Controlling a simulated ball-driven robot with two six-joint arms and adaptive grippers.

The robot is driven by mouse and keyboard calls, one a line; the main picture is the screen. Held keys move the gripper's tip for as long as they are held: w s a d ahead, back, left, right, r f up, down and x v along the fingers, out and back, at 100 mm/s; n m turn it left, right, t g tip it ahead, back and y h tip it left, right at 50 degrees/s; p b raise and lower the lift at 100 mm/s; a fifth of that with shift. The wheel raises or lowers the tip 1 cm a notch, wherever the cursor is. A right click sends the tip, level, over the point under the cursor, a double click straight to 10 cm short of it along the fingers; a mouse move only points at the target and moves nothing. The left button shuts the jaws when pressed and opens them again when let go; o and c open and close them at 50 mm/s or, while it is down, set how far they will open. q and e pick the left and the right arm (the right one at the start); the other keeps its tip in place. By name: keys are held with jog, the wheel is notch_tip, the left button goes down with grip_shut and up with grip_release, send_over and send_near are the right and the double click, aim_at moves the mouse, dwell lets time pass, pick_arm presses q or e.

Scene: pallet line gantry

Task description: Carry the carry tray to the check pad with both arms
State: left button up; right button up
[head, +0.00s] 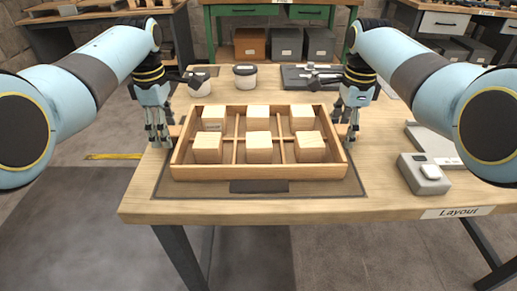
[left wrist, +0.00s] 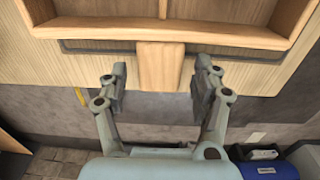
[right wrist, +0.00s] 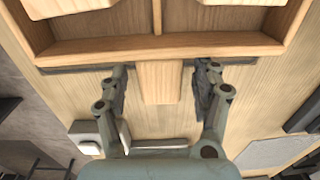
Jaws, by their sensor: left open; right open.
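The carry tray (head: 260,173) is a wooden tray with dividers on the table, with wooden blocks (head: 258,148) in its compartments. My left gripper (head: 159,144) is at the tray's left end, open. In the left wrist view its fingers (left wrist: 160,85) stand either side of the tray's wooden end handle (left wrist: 160,67), with gaps. My right gripper (head: 347,146) is at the right end, open. In the right wrist view its fingers (right wrist: 161,85) stand either side of the other handle (right wrist: 161,82), also apart from it.
A grey device (head: 423,174) stands on the table to the right of the tray. Two dark-lidded pots (head: 245,76) and a dark plate with tools (head: 311,77) stand behind it. A dark rectangle (head: 259,186) lies at the tray's front. The table's front edge is close.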

jog(key=shift+r, duration=0.4)
pick_arm(q)
notch_tip(320, 180, up, 12)
jog(key=shift+s+f, duration=0.15)
jog(key=shift+f, duration=0.05)
pick_arm(e)
notch_tip(320, 180, up, 11)
jog(key=shift+s, duration=0.2)
